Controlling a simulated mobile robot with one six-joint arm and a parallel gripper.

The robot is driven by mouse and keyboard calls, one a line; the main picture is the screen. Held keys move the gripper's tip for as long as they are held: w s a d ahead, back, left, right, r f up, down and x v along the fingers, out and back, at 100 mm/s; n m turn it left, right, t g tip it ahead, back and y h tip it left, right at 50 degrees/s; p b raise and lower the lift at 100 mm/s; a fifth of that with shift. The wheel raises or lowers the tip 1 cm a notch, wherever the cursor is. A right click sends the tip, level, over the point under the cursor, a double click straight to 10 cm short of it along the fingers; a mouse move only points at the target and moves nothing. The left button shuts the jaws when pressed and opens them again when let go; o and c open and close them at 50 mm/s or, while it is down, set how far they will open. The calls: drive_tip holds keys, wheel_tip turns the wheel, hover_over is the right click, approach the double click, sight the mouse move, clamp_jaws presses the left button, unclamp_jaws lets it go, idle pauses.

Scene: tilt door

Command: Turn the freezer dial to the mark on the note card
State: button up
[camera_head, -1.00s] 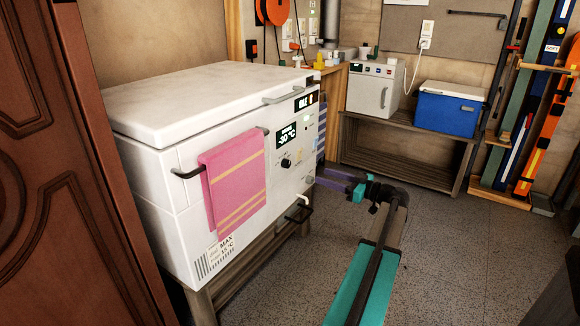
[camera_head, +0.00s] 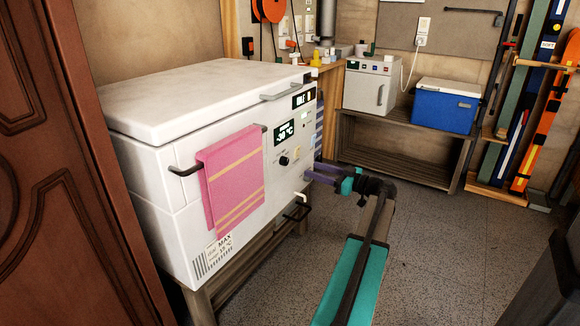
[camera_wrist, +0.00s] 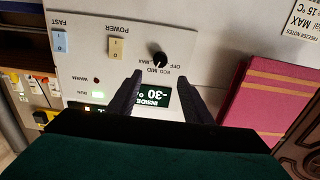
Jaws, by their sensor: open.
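The white freezer (camera_head: 205,95) has a small black dial (camera_head: 284,161) on its front panel, below a display (camera_head: 285,133) reading -30 °C. In the wrist view, which is upside down, the dial (camera_wrist: 160,60) has OFF, ECO, MID and MAX labels around it; its exact pointer direction is too small to tell. The note card (camera_head: 222,246) low on the freezer front reads MAX and 15 °C; it also shows in the wrist view (camera_wrist: 303,18). My gripper (camera_wrist: 160,67) is open, its fingertips on either side of the dial in the picture. I cannot tell whether they touch it.
A pink towel (camera_head: 232,180) hangs on the front handle, left of the dial. Power and FAST switches (camera_wrist: 115,48) are also on the panel. A black lower handle (camera_head: 298,212) sticks out below.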

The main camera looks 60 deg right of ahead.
sight(287, 161)
drive_tip(key=w+b, duration=0.3)
drive_tip(key=w, duration=0.8)
drive_tip(key=shift+w, duration=0.1)
